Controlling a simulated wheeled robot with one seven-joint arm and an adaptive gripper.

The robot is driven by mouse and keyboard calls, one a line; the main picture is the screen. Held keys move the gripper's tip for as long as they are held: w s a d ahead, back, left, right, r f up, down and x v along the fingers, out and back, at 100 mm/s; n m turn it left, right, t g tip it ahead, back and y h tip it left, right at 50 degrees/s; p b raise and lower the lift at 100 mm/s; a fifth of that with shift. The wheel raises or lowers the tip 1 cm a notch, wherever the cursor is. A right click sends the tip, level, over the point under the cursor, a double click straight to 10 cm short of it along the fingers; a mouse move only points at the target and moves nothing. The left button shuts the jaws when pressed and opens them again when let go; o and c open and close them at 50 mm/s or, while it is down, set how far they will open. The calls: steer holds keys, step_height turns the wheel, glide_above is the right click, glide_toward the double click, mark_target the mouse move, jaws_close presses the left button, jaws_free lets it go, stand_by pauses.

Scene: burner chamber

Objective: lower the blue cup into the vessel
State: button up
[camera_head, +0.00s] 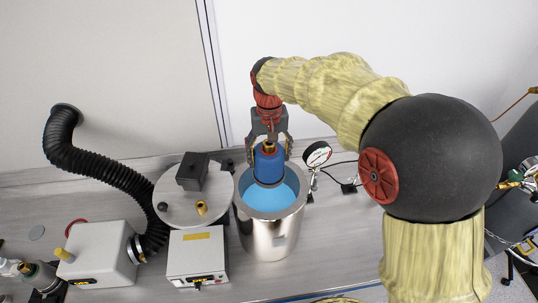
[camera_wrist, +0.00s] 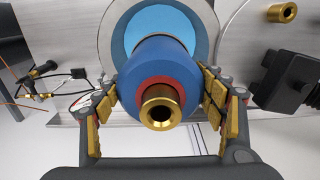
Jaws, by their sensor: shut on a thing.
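The blue cup (camera_head: 269,168) has a brass fitting on top and hangs upright in my gripper (camera_head: 268,147). In the wrist view the blue cup (camera_wrist: 153,67) is between the two fingers of my gripper (camera_wrist: 163,106), with its brass fitting and a red ring facing the camera. My gripper is shut on the cup near its top. The silver vessel (camera_head: 268,238) stands below, with light blue showing inside. The cup is over the vessel's mouth, and its lower end overlaps the opening. I cannot tell how deep it sits. The vessel's rim (camera_wrist: 111,45) also shows in the wrist view.
A round metal lid (camera_head: 165,211) with a black block and brass fitting lies left of the vessel. A white box (camera_head: 197,257) stands in front of it. A pressure gauge (camera_head: 317,153) stands close at the vessel's right. A black hose (camera_head: 112,170) curves at the far left.

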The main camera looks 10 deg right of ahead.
step_height(320, 180, down, 21)
steer(key=b, duration=1.2)
stand_by(0.8)
steer(key=shift+f+b, duration=0.65)
steer(key=shift+f, duration=0.75)
stand_by(1.0)
steer(key=o, duration=2.2)
steer(key=shift+s, duration=0.1)
steer(key=shift+c, duration=0.2)
steer(key=shift+f, duration=0.1)
step_height(320, 180, up, 12)
steer(key=shift+r, duration=0.1)
steer(key=s+d+t+b, duration=0.1)
steer(key=s+d+b, duration=0.3)
steer(key=s+b, duration=0.15)
steer(key=s+d+t+b, duration=0.2)
steer(key=s+d+b, duration=0.15)
steer(key=s, duration=0.35)
steer(key=s+d+f+t+b, duration=0.2)
steer(key=s+f+b, duration=0.5)
steer(key=s, duration=0.5)
steer(key=shift+s+d+f+t, duration=0.3)
steer(key=shift+s+d+f, duration=0.1)
steer(key=shift+d+f, duration=0.4)
